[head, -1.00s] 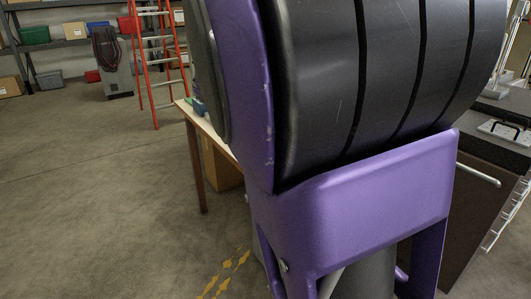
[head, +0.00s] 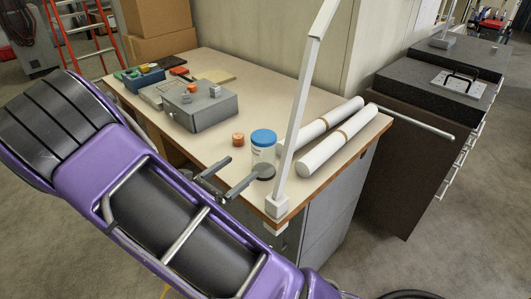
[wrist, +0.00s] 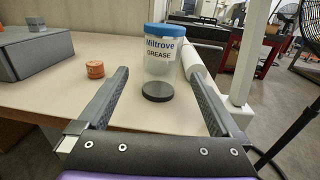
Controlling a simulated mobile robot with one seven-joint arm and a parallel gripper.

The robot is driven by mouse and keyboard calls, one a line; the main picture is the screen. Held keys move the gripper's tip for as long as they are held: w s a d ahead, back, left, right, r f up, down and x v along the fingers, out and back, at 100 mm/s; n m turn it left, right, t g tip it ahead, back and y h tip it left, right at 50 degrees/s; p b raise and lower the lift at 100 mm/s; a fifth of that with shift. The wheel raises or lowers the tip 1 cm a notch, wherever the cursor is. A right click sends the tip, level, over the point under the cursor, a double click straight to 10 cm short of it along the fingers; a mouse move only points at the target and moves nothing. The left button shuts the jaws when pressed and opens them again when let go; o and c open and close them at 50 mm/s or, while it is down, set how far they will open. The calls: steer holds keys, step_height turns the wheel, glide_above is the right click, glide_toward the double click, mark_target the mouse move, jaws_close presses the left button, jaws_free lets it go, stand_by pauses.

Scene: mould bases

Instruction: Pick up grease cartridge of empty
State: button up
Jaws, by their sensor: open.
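The grease cartridge (head: 263,147) is a short upright jar with a blue lid on the table (head: 272,80). In the wrist view the jar (wrist: 160,52) reads "Miltrove GREASE", and its body below the label looks pale and clear. My gripper (head: 243,168) is open and empty at the table's front edge. In the wrist view its fingers (wrist: 156,74) point toward the jar, which stands beyond them and between their lines.
An orange stack (head: 238,139) stands left of the jar. White rolls (head: 335,137) lie to its right, and a white lamp post (head: 292,130) rises close by at the front edge. A grey box (head: 208,111) sits farther left. Dark cabinets (head: 415,120) stand at right.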

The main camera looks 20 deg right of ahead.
mark_target(255, 157)
steer(key=x, duration=0.8)
steer(key=shift+d, duration=0.1)
steer(key=shift+x, duration=2.6)
steer(key=c, duration=1.2)
